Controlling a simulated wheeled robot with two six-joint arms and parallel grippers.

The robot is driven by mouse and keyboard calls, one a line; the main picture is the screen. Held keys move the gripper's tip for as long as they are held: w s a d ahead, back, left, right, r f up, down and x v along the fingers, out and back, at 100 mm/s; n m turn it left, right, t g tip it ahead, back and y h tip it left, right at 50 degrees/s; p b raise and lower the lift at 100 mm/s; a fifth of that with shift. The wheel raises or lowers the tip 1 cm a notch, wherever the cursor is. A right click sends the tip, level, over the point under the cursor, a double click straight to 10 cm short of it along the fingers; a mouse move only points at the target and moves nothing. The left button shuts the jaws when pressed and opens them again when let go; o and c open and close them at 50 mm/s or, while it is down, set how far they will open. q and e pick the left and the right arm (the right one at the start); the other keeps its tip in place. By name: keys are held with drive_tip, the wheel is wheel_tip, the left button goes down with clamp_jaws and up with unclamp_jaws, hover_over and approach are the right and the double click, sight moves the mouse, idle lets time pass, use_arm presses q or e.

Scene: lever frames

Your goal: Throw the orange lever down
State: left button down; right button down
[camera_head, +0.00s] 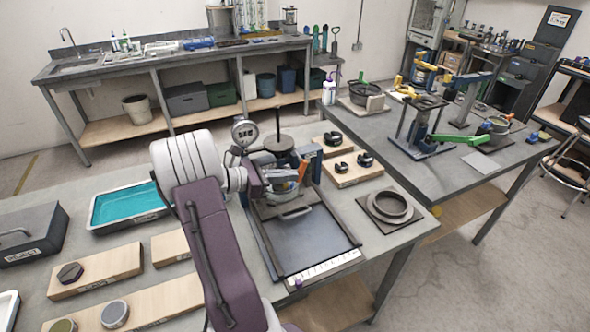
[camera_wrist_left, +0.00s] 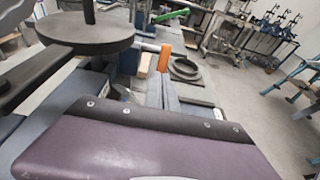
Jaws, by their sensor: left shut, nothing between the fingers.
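The orange lever (camera_head: 303,172) is a short orange handle on a blue-grey fixture on the near bench. It also shows in the left wrist view (camera_wrist_left: 164,57), standing up at an angle right of a round dark disc. My left gripper (camera_head: 276,187) is shut and empty, just left of the lever in the head view. Its fingertips are hard to make out against the fixture, and I cannot tell whether they touch the lever. My right gripper is not in view.
A black tray (camera_head: 318,242) lies in front of the fixture. A dark ring (camera_head: 391,205) sits to its right, and wooden blocks with black parts (camera_head: 350,168) stand behind. A teal tray (camera_head: 128,205) is at left. A second bench (camera_head: 395,130) holds a green-handled device.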

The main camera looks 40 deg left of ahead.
use_arm(q)
drive_tip(key=shift+w+d+f+t+h+b, duration=0.2)
drive_tip(key=shift+w+f+t+h+b, duration=0.25)
drive_tip(key=shift+f+t+b, duration=0.35)
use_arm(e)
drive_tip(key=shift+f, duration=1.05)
use_arm(q)
drive_tip(key=shift+r, duration=0.1)
